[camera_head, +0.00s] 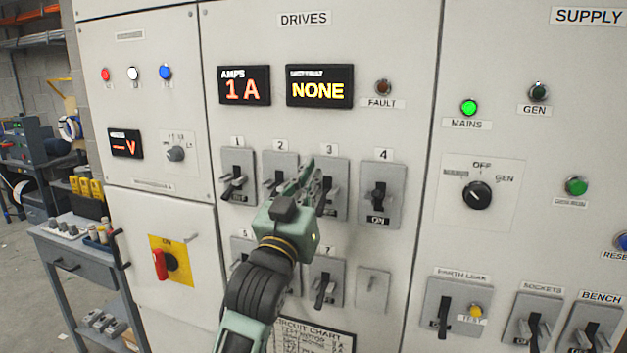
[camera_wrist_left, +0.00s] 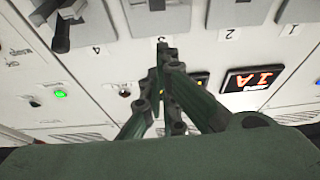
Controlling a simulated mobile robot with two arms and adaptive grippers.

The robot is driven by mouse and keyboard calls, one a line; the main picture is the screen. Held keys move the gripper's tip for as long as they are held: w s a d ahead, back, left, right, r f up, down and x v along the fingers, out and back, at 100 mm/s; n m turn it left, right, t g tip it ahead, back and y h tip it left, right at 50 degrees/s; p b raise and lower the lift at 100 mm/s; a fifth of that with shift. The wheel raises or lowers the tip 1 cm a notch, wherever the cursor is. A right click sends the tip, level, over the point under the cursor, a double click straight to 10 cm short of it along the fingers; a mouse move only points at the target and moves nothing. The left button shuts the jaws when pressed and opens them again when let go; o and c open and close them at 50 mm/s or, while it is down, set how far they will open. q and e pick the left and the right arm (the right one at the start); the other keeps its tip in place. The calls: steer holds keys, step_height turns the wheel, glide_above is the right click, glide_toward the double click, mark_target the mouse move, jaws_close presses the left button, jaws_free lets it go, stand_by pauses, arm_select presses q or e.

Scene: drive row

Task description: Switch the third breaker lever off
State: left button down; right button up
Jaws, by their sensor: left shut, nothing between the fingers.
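The third breaker (camera_head: 338,178), under the label 3, is a grey plate with a dark lever in the upper row of the DRIVES panel. My left gripper (camera_head: 311,170) is in front of its left side, fingers together and empty, and partly hides the lever. I cannot tell the lever's position or whether the fingers touch it. In the left wrist view, which is upside down, the gripper's fingertips (camera_wrist_left: 162,48) overlap the label 3, with part of the third breaker plate (camera_wrist_left: 185,18) beyond them. My right gripper is not in view.
Breaker 1 (camera_head: 237,170), breaker 2 (camera_head: 279,163) and breaker 4 (camera_head: 383,185) flank the third. More levers sit below, including breaker 7 (camera_head: 324,275). The display (camera_head: 320,88) reads NONE. A red-handled switch (camera_head: 160,264) is at left, beside a cart (camera_head: 85,255).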

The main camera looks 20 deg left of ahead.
arm_select(q)
steer(key=s+f+b, duration=0.4)
steer(key=s+f, duration=0.2)
steer(key=s, duration=0.1)
steer(key=shift+s+a+b, duration=0.15)
steer(key=shift+s+b, duration=0.2)
steer(key=shift+s, duration=0.05)
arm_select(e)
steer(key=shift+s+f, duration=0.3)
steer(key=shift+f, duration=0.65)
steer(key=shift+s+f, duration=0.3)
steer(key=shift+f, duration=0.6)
